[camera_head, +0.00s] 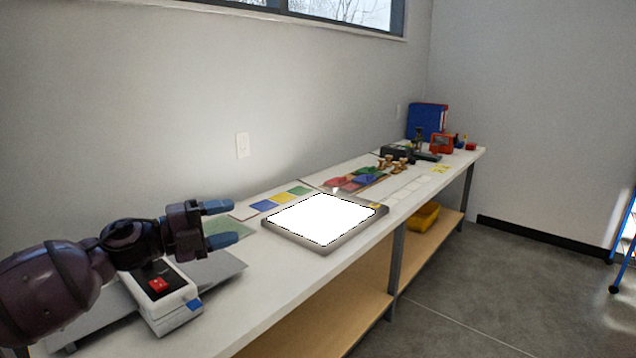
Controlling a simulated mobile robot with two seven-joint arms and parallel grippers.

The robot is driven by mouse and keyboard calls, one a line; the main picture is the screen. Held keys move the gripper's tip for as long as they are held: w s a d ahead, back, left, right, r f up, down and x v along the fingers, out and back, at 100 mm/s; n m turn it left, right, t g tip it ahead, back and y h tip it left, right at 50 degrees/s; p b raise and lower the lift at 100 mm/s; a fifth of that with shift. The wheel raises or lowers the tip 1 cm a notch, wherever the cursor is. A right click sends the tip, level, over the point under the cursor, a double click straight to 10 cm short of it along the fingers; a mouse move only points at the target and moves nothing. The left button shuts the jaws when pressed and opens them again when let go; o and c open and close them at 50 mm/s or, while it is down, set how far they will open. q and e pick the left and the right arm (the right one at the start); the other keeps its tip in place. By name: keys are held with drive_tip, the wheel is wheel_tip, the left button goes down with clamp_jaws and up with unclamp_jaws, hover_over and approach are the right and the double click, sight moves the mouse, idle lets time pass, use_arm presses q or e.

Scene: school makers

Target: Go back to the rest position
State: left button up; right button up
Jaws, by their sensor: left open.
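My left gripper (230,222) is at the left of the camera_head view, its arm coming in from the left edge. Its two blue-tipped fingers are spread apart and nothing shows between them. It is above the white workbench (262,305), over a white device with a red switch (160,290) that the arm partly covers. A bright white light panel (322,219) in a grey frame lies to the right of the fingers. My right gripper is not in this view.
Coloured cards (282,199) lie behind the panel. Red and blue pieces (350,181), small tools and a blue binder (426,119) stand farther along the bench. A yellow bin (424,216) is on the lower shelf.

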use_arm(q)
drive_tip(key=s+a+f+n+t+y, duration=0.2)
drive_tip(key=s+f+n+y, duration=0.2)
drive_tip(key=f+n, duration=0.3)
drive_tip(key=s+a+f+n+t+y+p, duration=0.1)
drive_tip(key=s+f+n+t+y, duration=0.25)
drive_tip(key=f+n, duration=0.4)
drive_tip(key=s+a+f+n+t+y, duration=0.2)
drive_tip(key=s+f+n+y, duration=0.3)
drive_tip(key=f, duration=0.3)
drive_tip(key=s+a+f+n+g+y, duration=0.1)
drive_tip(key=s+f+n, duration=0.2)
drive_tip(key=s+f, duration=0.2)
drive_tip(key=s+a+f+n+g+y, duration=0.1)
drive_tip(key=s+f, duration=0.4)
drive_tip(key=s, duration=0.6)
drive_tip(key=s+a+f+n+g+y+p, duration=0.1)
drive_tip(key=s+a+f+n+g, duration=0.2)
drive_tip(key=s+f+n, duration=0.2)
drive_tip(key=s, duration=0.3)
drive_tip(key=shift+s+f, duration=0.3)
drive_tip(key=shift+f, duration=0.1)
drive_tip(key=shift+y, duration=0.25)
